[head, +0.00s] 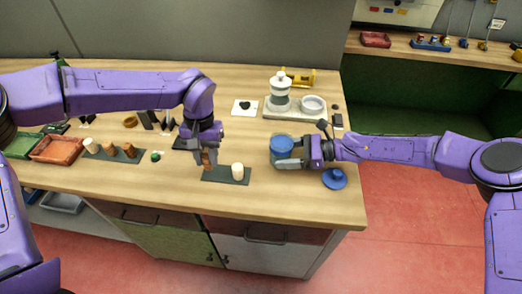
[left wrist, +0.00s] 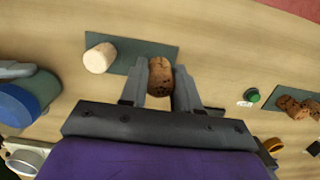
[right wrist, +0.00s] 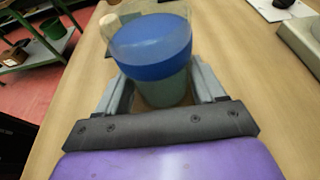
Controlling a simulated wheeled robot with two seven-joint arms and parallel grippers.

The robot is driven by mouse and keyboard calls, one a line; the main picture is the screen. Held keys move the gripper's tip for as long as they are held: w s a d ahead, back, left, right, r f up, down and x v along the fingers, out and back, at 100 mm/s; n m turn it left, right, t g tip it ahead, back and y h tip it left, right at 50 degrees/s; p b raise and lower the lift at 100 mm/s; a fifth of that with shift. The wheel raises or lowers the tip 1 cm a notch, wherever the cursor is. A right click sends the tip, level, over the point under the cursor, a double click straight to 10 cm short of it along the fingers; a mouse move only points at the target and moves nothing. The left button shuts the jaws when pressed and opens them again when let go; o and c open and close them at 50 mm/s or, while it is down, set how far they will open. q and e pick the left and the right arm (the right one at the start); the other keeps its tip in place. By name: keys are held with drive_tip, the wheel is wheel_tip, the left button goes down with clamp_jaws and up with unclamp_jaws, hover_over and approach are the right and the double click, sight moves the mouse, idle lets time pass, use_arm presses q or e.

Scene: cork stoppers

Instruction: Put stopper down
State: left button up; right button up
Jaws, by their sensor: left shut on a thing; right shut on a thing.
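A brown cork stopper (left wrist: 160,75) is between the fingers of my left gripper (left wrist: 160,85), which is shut on it. In the head view this stopper (head: 207,160) is at the left end of a dark green mat (head: 215,178); I cannot tell whether it touches the mat. A pale stopper (head: 237,171) stands on the right part of that mat. It also shows in the left wrist view (left wrist: 99,58). My right gripper (right wrist: 158,90) is shut on a jar with a blue band (right wrist: 150,60); in the head view the jar (head: 282,148) is at the table's right side.
Another dark mat (head: 130,158) at the left holds several pale and brown stoppers. A red tray (head: 57,149) is at the far left. A blue lid (head: 335,179) lies near the right edge. A scale-like stand (head: 290,112) with a container is at the back. Bare wood surrounds the middle mat.

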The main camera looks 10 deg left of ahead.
use_arm(q)
drive_tip(key=shift+w, duration=0.1)
drive_tip(key=w+d+r+n, duration=0.4)
drive_tip(key=w+d+r, duration=0.2)
drive_tip(key=shift+d+r+h, duration=0.3)
drive_tip(key=shift+d, duration=0.1)
drive_tip(key=d+r+n, duration=0.1)
drive_tip(key=d+r, duration=0.1)
drive_tip(key=d, duration=0.2)
drive_tip(key=w+d+r+n, duration=0.1)
drive_tip(key=d+r+n, duration=0.1)
drive_tip(key=d+r, duration=0.1)
drive_tip(key=d+r+n, duration=0.2)
drive_tip(key=d, duration=0.3)
drive_tip(key=shift+w+d+r+t+h, duration=0.2)
drive_tip(key=shift+w+d+t+h, duration=0.05)
drive_tip(key=shift+w+t+h, duration=0.1)
use_arm(e)
drive_tip(key=shift+d, duration=0.1)
use_arm(q)
approach(281, 150)
drive_tip(key=shift+w+d+f, duration=0.2)
drive_tip(key=shift+w+f, duration=0.2)
drive_tip(key=shift+f, duration=0.5)
drive_tip(key=shift+w+d+f, duration=0.2)
drive_tip(key=shift+w+f, duration=0.2)
drive_tip(key=shift+f, duration=0.55)
drive_tip(key=shift+w+d+f, duration=0.15)
drive_tip(key=shift+w+f, duration=0.2)
drive_tip(key=shift+f, duration=0.55)
